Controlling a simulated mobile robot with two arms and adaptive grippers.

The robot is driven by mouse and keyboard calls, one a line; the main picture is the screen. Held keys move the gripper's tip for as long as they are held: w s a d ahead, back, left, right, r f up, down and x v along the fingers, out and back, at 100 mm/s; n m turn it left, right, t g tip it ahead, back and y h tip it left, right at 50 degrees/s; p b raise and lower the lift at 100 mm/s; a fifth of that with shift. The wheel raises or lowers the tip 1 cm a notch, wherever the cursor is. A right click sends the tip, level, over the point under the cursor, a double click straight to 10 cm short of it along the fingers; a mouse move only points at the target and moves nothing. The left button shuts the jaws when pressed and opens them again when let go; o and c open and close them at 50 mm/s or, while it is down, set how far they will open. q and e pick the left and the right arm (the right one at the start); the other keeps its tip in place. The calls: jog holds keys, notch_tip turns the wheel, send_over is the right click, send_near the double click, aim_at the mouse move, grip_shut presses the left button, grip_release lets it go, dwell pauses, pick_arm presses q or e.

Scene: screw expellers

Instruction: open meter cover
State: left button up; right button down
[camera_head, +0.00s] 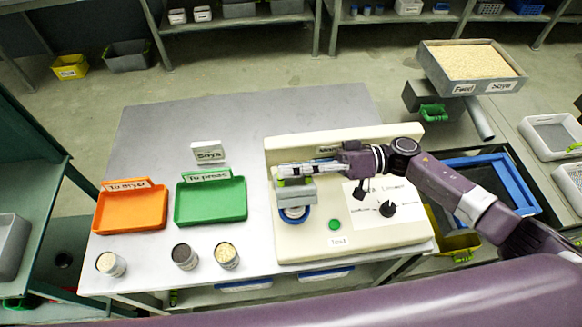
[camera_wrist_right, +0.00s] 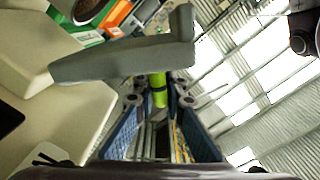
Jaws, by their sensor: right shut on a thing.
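The moisture meter (camera_head: 390,238) is a cream box on the table with a green button, a black dial and a label sheet. Its grey cover (camera_head: 297,193) is at its left part, just above a blue-ringed round cup (camera_head: 295,215). The cup's front rim shows; the cover hides the rest. My right gripper (camera_head: 284,172) reaches in from the right and is shut on the cover's green handle. In the right wrist view the green handle (camera_wrist_right: 158,92) is between the fingers, with the grey cover (camera_wrist_right: 120,58) beyond it. How far the cover is raised is unclear.
An orange tray (camera_head: 130,210) and a green tray (camera_head: 210,204) lie left of the meter. Several small sample cups, including one of pale grain (camera_head: 226,256), stand along the table's front. A feed bin (camera_head: 470,62) is at the back right. The table's back left is clear.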

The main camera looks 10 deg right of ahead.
jog(key=c, duration=2)
grip_release()
jog(key=shift+s, duration=0.1)
jog(key=d, duration=1.2)
